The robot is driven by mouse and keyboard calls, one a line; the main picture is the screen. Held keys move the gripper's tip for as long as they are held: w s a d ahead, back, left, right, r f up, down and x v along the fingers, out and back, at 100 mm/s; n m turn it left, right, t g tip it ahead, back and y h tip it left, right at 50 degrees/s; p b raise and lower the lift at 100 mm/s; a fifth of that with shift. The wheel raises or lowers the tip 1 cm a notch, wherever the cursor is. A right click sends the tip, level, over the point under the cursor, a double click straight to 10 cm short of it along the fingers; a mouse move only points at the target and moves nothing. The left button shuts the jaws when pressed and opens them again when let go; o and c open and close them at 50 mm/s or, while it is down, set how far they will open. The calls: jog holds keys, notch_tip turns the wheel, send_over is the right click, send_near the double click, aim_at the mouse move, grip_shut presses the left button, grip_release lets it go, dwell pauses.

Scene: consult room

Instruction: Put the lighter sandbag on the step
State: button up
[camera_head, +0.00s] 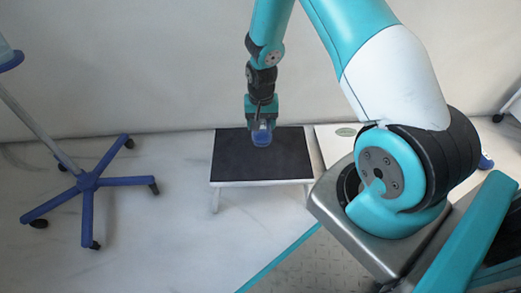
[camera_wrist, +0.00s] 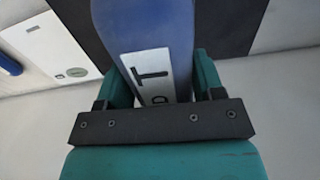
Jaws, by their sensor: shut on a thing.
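My gripper (camera_head: 261,112) is shut on a blue sandbag (camera_head: 262,138) over the step (camera_head: 235,165), which has a dark top and pale legs. In the wrist view, the sandbag (camera_wrist: 150,28) sits between the two teal fingers and bears a white label with dark letters, partly hidden. The step's dark top (camera_wrist: 225,22) shows behind it there. I cannot tell whether the sandbag touches the step. A second blue object (camera_wrist: 8,63) shows at the left edge of the wrist view; I cannot tell whether it is another sandbag.
A white flat panel with a greenish oval (camera_head: 346,131) lies right of the step, partly hidden by my arm. A wheeled stand with a blue base (camera_head: 88,181) stands at left. The wall is close behind the step. Floor in front of the step is clear.

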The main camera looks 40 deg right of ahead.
notch_tip(320, 180, down, 10)
jog(key=b, duration=0.4)
jog(key=shift+r, duration=0.1)
jog(key=shift+f, duration=0.2)
jog(key=o, duration=1.4)
jog(key=shift+c, duration=0.2)
jog(key=shift+r, duration=0.1)
